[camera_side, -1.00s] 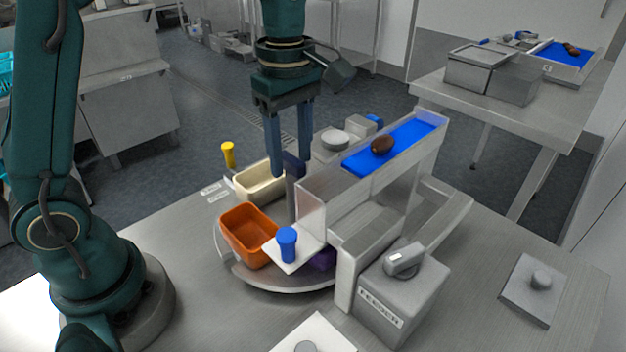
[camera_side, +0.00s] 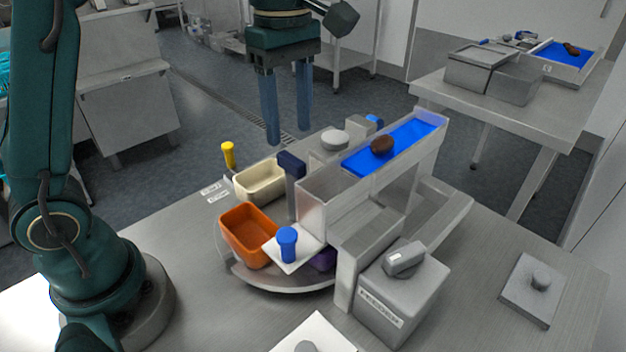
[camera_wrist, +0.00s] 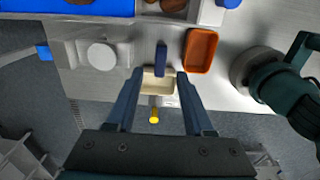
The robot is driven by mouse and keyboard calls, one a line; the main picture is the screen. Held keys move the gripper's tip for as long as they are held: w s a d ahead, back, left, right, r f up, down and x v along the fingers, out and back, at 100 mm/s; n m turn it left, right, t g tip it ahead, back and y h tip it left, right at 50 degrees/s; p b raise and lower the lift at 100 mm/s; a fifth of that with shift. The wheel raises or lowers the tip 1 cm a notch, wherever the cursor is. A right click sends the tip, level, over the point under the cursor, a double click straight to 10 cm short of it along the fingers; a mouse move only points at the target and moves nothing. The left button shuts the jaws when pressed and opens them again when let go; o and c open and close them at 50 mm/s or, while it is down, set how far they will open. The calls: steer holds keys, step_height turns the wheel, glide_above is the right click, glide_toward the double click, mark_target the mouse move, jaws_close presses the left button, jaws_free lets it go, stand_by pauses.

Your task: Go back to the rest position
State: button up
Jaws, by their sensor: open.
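My gripper (camera_side: 289,138) hangs fingers down in the side view, open and empty, above and behind the cream bin. It also shows in the wrist view (camera_wrist: 160,128), with the fingers wide apart. The cream bin (camera_side: 260,181) and the orange bin (camera_side: 249,234) sit on a round turntable (camera_side: 275,281). Both bins also show in the wrist view, the cream one (camera_wrist: 157,84) between the fingers' line of sight and the orange one (camera_wrist: 200,50) to its right. A brown date (camera_side: 382,145) lies on the blue belt (camera_side: 412,131) of the feeder.
A dark blue-topped post (camera_side: 291,166) stands beside the cream bin. A yellow knob (camera_side: 228,154) and a blue knob (camera_side: 287,243) rise near the bins. The grey feeder box (camera_side: 400,296) stands in front. A second bench (camera_side: 500,105) is at the back right.

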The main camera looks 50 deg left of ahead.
steer(key=s+r+t, duration=0.1)
steer(key=s+r, duration=0.2)
steer(key=s+f+m+t, duration=0.2)
steer(key=s+m, duration=0.3)
steer(key=m, duration=0.4)
steer(key=s+a+f+m+t, duration=0.1)
steer(key=s+f+m, duration=0.3)
steer(key=m, duration=0.5)
steer(key=shift+s+f+t, duration=0.3)
steer(key=shift+s+t, duration=0.05)
steer(key=shift+t, duration=0.35)
